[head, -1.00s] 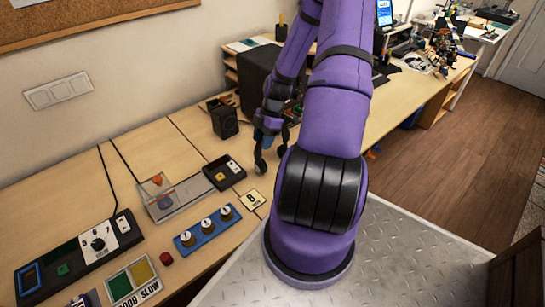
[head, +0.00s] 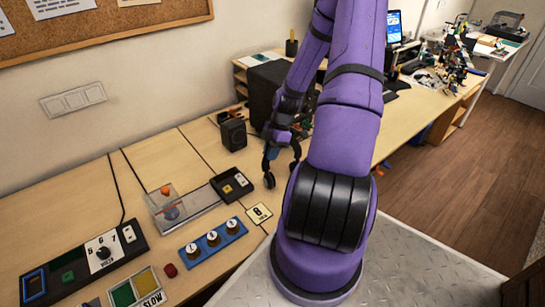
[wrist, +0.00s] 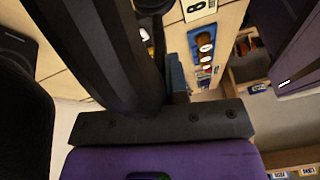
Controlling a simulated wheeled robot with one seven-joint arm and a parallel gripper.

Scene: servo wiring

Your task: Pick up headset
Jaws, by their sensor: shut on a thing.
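My gripper (head: 277,138) is over the desk, left of my large purple arm link in the head view. A dark headset (head: 268,180) appears to hang from it, with two rounded black ends pointing down; one shows on the left and one on the right. My gripper seems shut on its upper part, though the contact is small and partly hidden. In the wrist view, a long black bar and a dark rounded shape at the left edge fill much of the picture; I cannot tell which parts belong to the headset.
A black speaker-like box (head: 233,132) stands left of my gripper. A blue panel with several white knobs (head: 213,241), a dark switch box (head: 232,185) and a black dial panel (head: 85,259) sit on the desk. A bigger black box (head: 268,92) is behind. Wooden floor is open at right.

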